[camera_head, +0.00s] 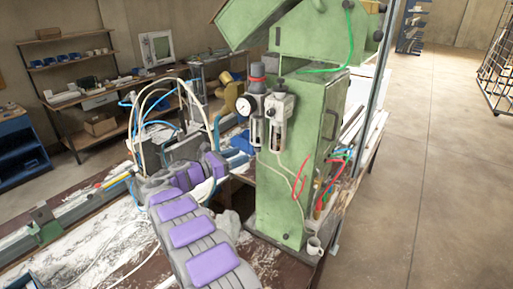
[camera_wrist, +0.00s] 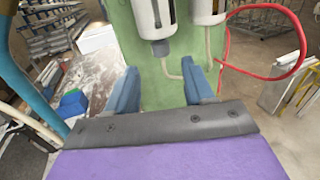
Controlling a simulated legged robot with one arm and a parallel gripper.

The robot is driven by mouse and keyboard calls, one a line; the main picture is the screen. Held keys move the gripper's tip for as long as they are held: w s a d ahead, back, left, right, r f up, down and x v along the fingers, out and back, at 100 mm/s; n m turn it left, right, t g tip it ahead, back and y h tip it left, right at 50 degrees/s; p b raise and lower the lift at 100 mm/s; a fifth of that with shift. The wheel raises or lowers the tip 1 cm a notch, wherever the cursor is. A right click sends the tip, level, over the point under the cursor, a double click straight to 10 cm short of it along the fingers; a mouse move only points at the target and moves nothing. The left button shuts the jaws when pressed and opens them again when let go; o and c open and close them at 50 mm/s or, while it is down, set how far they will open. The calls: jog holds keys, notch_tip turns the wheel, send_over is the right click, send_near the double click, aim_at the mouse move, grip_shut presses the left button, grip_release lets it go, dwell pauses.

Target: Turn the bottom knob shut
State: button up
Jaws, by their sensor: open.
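The green cabinet (camera_head: 295,165) carries an air regulator (camera_head: 256,105) with a red-ringed dark cap (camera_head: 257,70) and a round gauge (camera_head: 245,104). A second bowl unit (camera_head: 279,115) hangs beside it. In the wrist view the lower ends of both bowls show at the top, and the left bowl (camera_wrist: 153,18) ends in a small dark knob-like piece (camera_wrist: 161,47). My gripper (camera_wrist: 160,88) is open and empty, its two blue fingers apart before the cabinet face, below that piece. I see no contact with it. In the head view my fingertips are hard to make out.
A thin pale hose (camera_wrist: 181,76) loops under the bowls, and a red hose (camera_wrist: 300,40) curves at the right. A blue box (camera_wrist: 72,103) sits left of my fingers. Open floor (camera_head: 440,170) lies to the right.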

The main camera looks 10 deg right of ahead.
aim_at(257, 148)
jog(key=p+x, duration=0.1)
jog(key=x, duration=0.7)
jog(key=shift+w+d, duration=0.15)
jog(key=shift+d, duration=0.15)
jog(key=shift+r, duration=0.1)
grip_shut()
